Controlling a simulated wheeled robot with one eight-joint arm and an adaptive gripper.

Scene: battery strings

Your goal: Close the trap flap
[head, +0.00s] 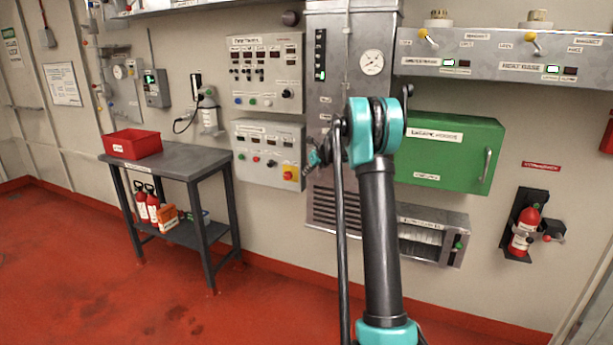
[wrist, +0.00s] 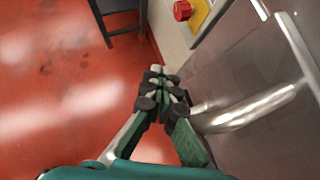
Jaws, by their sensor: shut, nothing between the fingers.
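My gripper (wrist: 160,78) is shut and empty, its fingertips pressed together in the wrist view. In the head view my gripper (head: 316,157) is small and partly hidden by my arm, in front of the left edge of the tall grey cabinet (head: 325,110). A silver bar handle (wrist: 245,110) on a grey metal face lies just right of the fingers in the wrist view; I cannot tell whether they touch. A low grey metal unit (head: 455,216) has an open front slot. It may hold the trap flap, but no flap label is readable. My arm hides its left part.
A control panel with a red and yellow stop button (head: 289,172) is left of my gripper. A green cabinet (head: 450,150) hangs at right, and a fire extinguisher (head: 526,230) beyond it. A table (head: 185,163) with a red bin (head: 133,143) stands left. The red floor is clear.

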